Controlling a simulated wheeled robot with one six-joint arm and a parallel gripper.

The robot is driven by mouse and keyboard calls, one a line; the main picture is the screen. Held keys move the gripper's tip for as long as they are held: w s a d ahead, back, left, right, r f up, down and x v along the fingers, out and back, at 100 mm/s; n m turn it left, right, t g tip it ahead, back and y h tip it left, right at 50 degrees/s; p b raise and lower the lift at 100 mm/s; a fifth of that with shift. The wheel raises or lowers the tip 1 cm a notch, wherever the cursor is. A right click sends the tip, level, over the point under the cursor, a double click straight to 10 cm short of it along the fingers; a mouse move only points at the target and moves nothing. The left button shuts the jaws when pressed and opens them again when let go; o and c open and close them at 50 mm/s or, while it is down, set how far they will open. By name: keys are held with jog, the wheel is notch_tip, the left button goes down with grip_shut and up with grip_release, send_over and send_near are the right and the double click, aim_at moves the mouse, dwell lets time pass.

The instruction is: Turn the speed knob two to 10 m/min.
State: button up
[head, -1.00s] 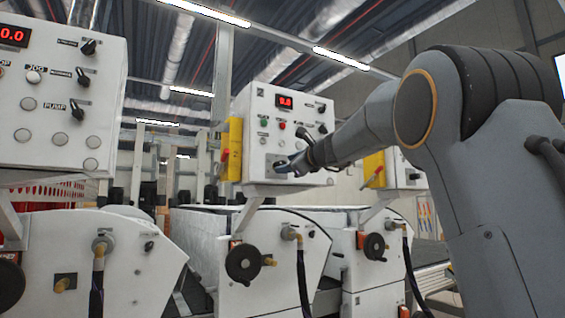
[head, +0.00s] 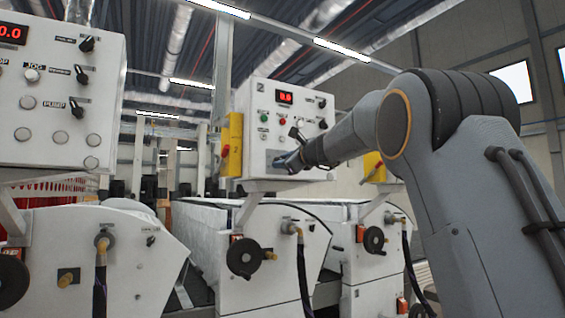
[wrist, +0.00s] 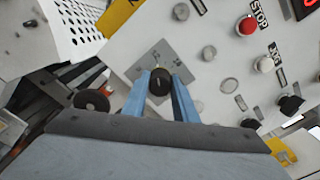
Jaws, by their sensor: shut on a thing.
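The control panel marked 2 (head: 262,146) is a white box in the middle of the head view, with a small red display (head: 285,98) that seems to read 0.0. My gripper (head: 280,163) is at the lower part of this panel. In the wrist view its two blue fingers (wrist: 160,80) are shut on a dark round knob (wrist: 160,87), in front of a grey plate (wrist: 140,68) on the panel. The knob's pointer and scale are too small or hidden to read. In the head view my gripper hides the knob.
A yellow box (head: 231,145) adjoins the panel's left side. A handwheel (head: 245,257) is below. Another panel (head: 60,100) stands left.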

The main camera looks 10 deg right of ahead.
jog(key=shift+b, duration=0.3)
jog(key=n+b, duration=0.2)
jog(key=shift+f+n+b, duration=0.15)
jog(key=shift+n+b, duration=0.25)
jog(key=n+b, duration=0.3)
dwell(0.3)
jog(key=o, duration=1)
jog(key=shift+o, duration=0.2)
jog(key=shift+s, duration=0.1)
jog(key=b+v, duration=0.3)
jog(key=v, duration=0.4)
jog(key=shift+s, duration=0.25)
